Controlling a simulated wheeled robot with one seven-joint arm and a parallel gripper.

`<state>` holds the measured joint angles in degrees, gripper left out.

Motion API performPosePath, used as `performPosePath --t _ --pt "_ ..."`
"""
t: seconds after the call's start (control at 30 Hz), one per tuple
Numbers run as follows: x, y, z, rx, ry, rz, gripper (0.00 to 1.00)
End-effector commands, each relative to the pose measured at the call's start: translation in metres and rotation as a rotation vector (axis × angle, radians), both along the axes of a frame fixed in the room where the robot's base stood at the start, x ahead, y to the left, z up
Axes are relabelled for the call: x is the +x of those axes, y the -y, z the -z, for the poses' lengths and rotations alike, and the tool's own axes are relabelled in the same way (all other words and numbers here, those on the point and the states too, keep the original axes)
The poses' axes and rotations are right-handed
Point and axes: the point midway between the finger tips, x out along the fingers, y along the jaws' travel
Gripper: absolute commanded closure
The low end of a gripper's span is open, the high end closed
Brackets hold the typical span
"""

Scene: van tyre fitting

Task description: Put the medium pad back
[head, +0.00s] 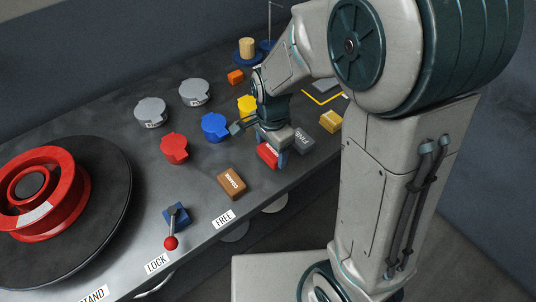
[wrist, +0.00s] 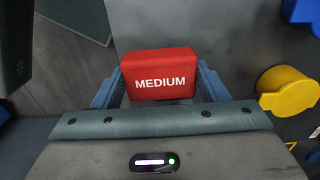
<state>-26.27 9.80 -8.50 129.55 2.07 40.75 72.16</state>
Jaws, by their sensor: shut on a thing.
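The medium pad is a red block with the word MEDIUM on it, in the middle of the wrist view (wrist: 160,66). It also shows in the head view (head: 267,155), partly hidden by my gripper (head: 261,145). My gripper is shut on it, with one blue finger on each side. The pad is near the bench's front edge, between a brown pad (head: 232,183) and a grey pad (head: 304,141). I cannot tell whether it touches the bench top or hangs just above it.
Red (head: 174,149), blue (head: 214,127) and yellow (head: 247,104) lidded pots stand behind my gripper, with grey ones farther back. A yellow block (head: 331,121) lies to the right, near a yellow corner marking (head: 322,98). A red-knobbed lever (head: 171,242) and a red wheel (head: 45,205) are at left.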

Motion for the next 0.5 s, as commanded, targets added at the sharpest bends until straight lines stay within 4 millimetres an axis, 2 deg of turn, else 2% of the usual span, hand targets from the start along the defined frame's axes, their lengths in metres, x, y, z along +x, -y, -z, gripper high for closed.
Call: performPosePath --t 0.1,0.27,0.5 --pt "0.01 -0.005 0.007 0.0 -0.001 0.001 0.58" --pt "0.014 -0.008 0.013 0.0 -0.001 0.001 0.58" --pt "0.014 -0.008 0.046 -0.001 -0.003 0.001 0.58"
